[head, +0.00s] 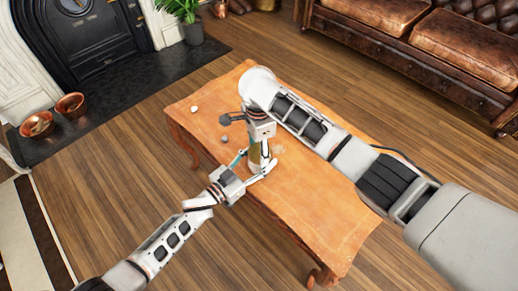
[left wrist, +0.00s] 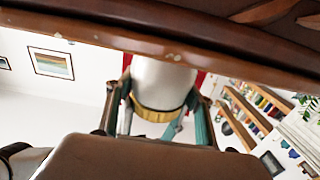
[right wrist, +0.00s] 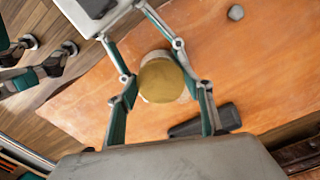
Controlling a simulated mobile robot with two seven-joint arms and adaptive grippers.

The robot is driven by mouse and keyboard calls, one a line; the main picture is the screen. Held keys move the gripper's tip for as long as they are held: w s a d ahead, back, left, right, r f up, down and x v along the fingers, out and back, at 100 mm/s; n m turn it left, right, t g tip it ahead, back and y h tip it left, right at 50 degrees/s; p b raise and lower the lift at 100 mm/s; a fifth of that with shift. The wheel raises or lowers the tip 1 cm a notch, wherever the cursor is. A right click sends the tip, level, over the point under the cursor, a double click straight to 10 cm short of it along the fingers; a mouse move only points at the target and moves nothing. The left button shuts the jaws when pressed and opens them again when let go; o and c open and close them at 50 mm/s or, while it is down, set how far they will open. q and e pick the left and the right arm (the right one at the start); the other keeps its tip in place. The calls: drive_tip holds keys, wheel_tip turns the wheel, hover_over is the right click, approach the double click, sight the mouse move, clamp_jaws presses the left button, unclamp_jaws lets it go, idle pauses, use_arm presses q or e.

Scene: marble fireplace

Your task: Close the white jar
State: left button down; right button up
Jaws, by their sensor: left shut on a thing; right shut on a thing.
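The white jar (left wrist: 165,80) stands on the wooden table, upside down in the left wrist view. A gold lid (left wrist: 155,113) is at its mouth; I cannot tell how tightly it sits. From above, the lid is a gold disc in the right wrist view (right wrist: 163,80), with a little white jar edge beside it. My left gripper (head: 259,163) is shut on the jar from the side. My right gripper (right wrist: 163,88) points down over the jar, shut on the lid with a finger on each side. In the head view the grippers hide much of the jar.
On the table (head: 320,215) lie a small grey stone (right wrist: 235,12), a dark grey block (right wrist: 205,120) and a small whitish thing (head: 194,108). A leather sofa (head: 420,50) and fireplace (head: 85,35) stand beyond. The table's near right part is clear.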

drive_tip(key=m, duration=0.3)
drive_tip(key=shift+w+m, duration=0.1)
drive_tip(key=shift+m, duration=0.3)
drive_tip(key=shift+r, duration=0.1)
drive_tip(key=o, duration=0.9)
drive_tip(key=r, duration=0.3)
drive_tip(key=shift+a+r, duration=0.2)
drive_tip(key=shift+r, duration=0.1)
drive_tip(key=shift+d+r, duration=0.2)
drive_tip(key=shift+r, duration=0.15)
